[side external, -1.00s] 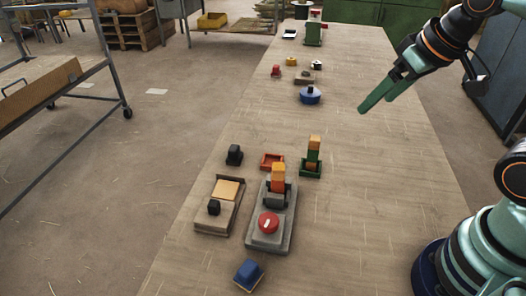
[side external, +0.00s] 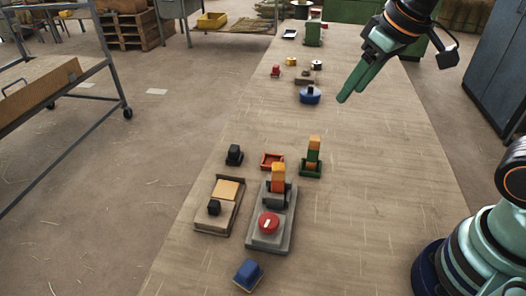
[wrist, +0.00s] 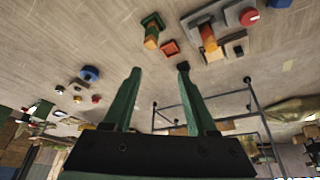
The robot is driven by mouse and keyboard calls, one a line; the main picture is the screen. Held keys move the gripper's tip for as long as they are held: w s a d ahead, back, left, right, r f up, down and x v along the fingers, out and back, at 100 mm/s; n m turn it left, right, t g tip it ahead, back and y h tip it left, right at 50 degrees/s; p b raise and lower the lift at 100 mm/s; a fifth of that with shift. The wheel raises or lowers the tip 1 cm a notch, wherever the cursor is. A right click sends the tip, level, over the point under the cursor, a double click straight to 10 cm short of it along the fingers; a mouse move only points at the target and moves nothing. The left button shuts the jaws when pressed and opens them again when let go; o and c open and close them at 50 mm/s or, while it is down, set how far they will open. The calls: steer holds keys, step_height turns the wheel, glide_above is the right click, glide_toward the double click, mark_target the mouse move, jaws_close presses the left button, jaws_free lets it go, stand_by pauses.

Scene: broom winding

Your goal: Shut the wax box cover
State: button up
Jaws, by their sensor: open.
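The wax box (side external: 240,190) is a low wooden tray at the near left of the bench, with a pale orange wax block (side external: 226,190) showing at its far end. Its cover (side external: 212,222) is a flat wooden piece with a black knob (side external: 214,207), lying over the near end, so the wax is exposed. In the wrist view the wax box (wrist: 237,46) shows at the upper right, small and partly unclear. My gripper (side external: 343,101) is high above the far right part of the bench, well away from the box. In the wrist view its green fingers (wrist: 160,68) are spread and empty.
Right of the box stands a grey fixture (side external: 283,240) with a red knob and orange block. A red tray (side external: 272,160), a green stand (side external: 312,170), a black block (side external: 234,155) and a blue block (side external: 248,274) are nearby.

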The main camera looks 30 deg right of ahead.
steer(key=w+a+n+g, duration=0.1)
steer(key=w+a+n, duration=0.1)
steer(key=w+a, duration=0.25)
steer(key=n+g, duration=0.4)
steer(key=n, duration=0.1)
glide_toward(213, 203)
steer(key=shift+h, duration=0.3)
steer(key=f, duration=0.8)
steer(key=shift+s+a+f, duration=0.15)
steer(key=shift+a+f, duration=0.05)
steer(key=shift+f, duration=0.2)
jaws_close()
